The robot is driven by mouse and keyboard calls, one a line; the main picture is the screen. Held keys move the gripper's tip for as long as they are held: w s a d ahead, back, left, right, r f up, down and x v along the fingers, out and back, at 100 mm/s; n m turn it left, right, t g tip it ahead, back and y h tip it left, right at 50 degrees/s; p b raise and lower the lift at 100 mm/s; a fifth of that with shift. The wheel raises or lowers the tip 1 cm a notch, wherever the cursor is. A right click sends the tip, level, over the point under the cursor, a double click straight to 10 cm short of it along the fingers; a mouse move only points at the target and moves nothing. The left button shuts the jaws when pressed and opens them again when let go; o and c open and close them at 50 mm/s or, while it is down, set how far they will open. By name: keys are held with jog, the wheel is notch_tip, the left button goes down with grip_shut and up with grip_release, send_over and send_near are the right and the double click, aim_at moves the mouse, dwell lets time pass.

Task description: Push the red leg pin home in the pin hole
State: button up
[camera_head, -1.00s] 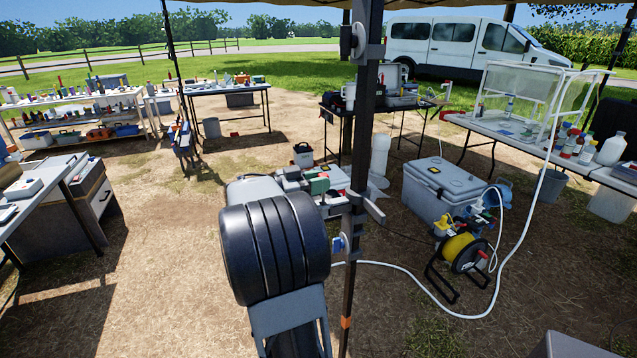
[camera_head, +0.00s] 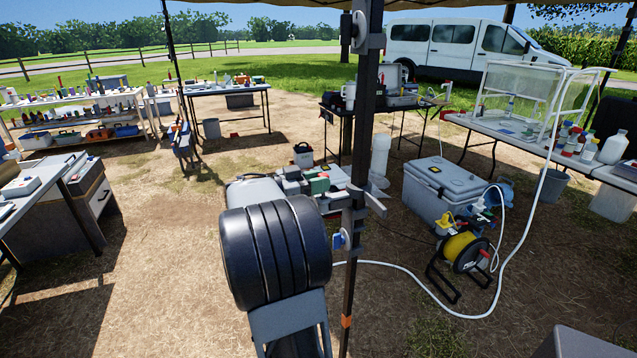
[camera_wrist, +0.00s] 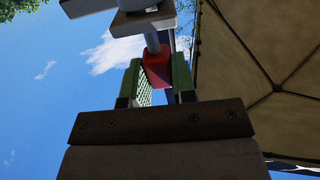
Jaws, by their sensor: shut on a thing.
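In the wrist view my gripper (camera_wrist: 159,77) has green pads on either side of the red leg pin (camera_wrist: 158,68) and is shut on its red end. The pin's grey shaft runs from the red end up to a flat plate with a pale round part (camera_wrist: 145,22). Whether the shaft is inside the pin hole, and how deep, I cannot tell; the hole itself is hidden. In the head view my dark arm fills the lower middle, close to the upright canopy leg (camera_head: 354,250) with its bracket. The pin cannot be made out there.
A grey cooler (camera_head: 444,190) and a yellow cable reel (camera_head: 462,250) stand right of the leg, with a white hose (camera_head: 420,285) on the ground. Grey cases and gear lie behind my arm. Bare ground is open to the left. The canopy (camera_wrist: 275,60) is overhead.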

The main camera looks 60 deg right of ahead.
jog(key=shift+f+b, duration=1.3)
jog(key=shift+b, duration=0.35)
jog(key=o, duration=0.9)
jog(key=v, duration=1.3)
jog(key=shift+w+a+b, duration=0.3)
jog(key=shift+b, duration=0.05)
